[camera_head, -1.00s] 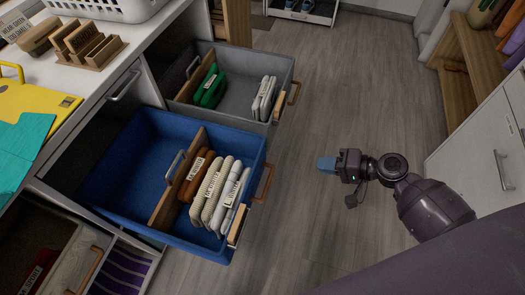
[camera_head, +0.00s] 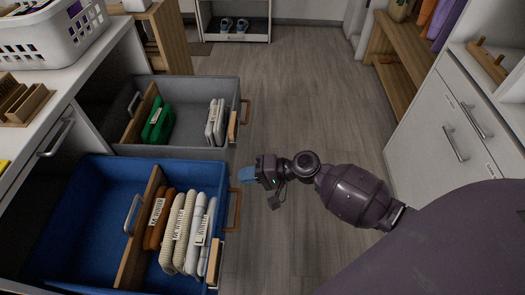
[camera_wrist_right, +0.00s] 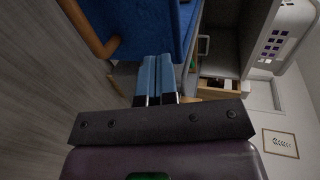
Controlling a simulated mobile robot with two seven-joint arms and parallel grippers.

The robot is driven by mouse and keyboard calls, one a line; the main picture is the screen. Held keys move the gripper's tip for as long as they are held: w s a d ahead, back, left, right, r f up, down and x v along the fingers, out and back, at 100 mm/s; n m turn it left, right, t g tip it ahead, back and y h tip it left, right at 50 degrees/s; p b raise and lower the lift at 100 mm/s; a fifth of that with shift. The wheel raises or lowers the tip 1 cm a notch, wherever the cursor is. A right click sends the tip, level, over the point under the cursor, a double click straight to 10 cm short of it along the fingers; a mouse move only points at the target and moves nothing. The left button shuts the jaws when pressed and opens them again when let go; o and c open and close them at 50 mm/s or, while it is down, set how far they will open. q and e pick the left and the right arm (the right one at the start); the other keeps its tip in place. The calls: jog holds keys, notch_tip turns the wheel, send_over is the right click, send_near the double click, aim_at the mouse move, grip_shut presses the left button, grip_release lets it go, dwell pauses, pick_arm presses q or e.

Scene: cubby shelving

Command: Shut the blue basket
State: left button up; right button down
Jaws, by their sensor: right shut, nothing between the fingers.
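The blue basket (camera_head: 80,205) is pulled out from the cabinet at the left, with a wooden divider and several folded garments (camera_head: 185,232) inside. A brown handle (camera_head: 234,210) is on its front face. My right gripper (camera_head: 246,175) is shut and empty, just right of the basket's front far corner and near the handle, with a gap that I cannot judge exactly. In the right wrist view the blue fingertips (camera_wrist_right: 156,75) are together, beside the blue basket (camera_wrist_right: 150,22) and its handle (camera_wrist_right: 92,35). My left gripper is not in view.
A grey basket (camera_head: 190,92) with green and white folded items is pulled out just beyond the blue one. A white laundry basket (camera_head: 55,32) stands on the counter. White drawers (camera_head: 440,130) line the right side. The floor (camera_head: 300,90) between is clear.

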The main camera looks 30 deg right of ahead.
aim_at(225, 175)
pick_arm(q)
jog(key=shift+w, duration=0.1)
pick_arm(e)
jog(key=shift+w+a, duration=0.5)
jog(key=shift+a, duration=0.15)
jog(key=shift+w+a, duration=0.45)
jog(key=shift+a, duration=0.2)
jog(key=shift+w+a+r, duration=0.1)
jog(key=shift+w+a, duration=0.2)
jog(key=shift+a, duration=0.1)
pick_arm(q)
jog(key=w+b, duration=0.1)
jog(key=b, duration=0.1)
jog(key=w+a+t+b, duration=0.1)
jog(key=b, duration=0.2)
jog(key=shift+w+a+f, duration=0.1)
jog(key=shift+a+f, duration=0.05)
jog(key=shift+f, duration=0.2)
pick_arm(e)
jog(key=w+a, duration=1)
jog(key=a, duration=0.4)
jog(key=w+a, duration=1.1)
jog(key=a, duration=0.3)
jog(key=shift+a, duration=0.4)
jog(key=shift+r, duration=0.2)
